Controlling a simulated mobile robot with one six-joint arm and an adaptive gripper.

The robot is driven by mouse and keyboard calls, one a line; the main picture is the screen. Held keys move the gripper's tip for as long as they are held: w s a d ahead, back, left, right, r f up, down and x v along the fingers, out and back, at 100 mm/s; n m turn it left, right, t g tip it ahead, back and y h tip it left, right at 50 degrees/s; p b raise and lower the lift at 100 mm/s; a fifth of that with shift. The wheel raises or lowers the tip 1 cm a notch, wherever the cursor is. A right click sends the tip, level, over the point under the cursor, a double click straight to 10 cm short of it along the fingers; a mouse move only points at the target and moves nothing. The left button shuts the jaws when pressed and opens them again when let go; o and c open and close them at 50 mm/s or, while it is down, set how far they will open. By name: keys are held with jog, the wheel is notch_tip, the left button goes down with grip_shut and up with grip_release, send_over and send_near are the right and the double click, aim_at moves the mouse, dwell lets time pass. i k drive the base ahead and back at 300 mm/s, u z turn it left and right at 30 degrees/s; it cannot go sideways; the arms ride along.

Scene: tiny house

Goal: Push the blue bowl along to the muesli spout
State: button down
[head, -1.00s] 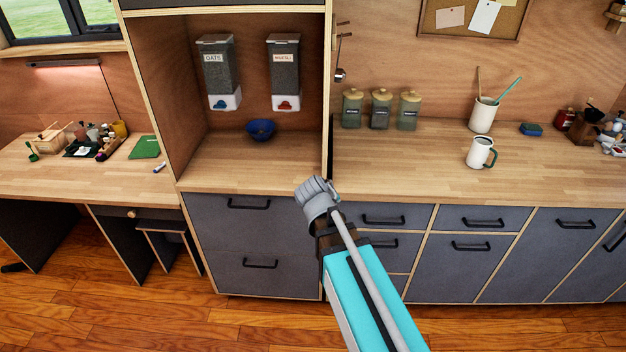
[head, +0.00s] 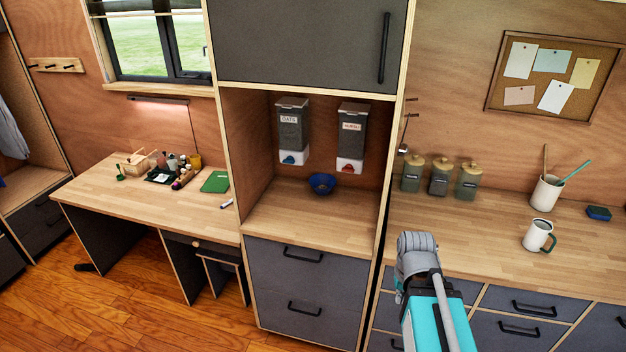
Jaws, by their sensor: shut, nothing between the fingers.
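The blue bowl (head: 322,184) stands upright on the wooden counter inside the alcove. It is below and between the two wall dispensers. The muesli dispenser (head: 352,130) is on the right, with a red spout (head: 348,168) at its base. The oats dispenser (head: 291,125) is on the left, with a blue spout (head: 289,158). The bowl sits left of the muesli spout. My gripper (head: 416,243), the grey end of my arm, is shut and empty. In the picture it is lower right of the bowl, apart from it, in front of the right-hand counter.
An upright panel (head: 389,165) divides the alcove from the right counter. Three jars (head: 439,178), a white mug (head: 538,236) and a utensil pot (head: 546,193) stand on that counter. The alcove counter (head: 310,225) is clear in front of the bowl.

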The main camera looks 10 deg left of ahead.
aim_at(322, 183)
jog(key=u, duration=1.4)
jog(key=i, duration=1.25)
jog(key=z, duration=1.4)
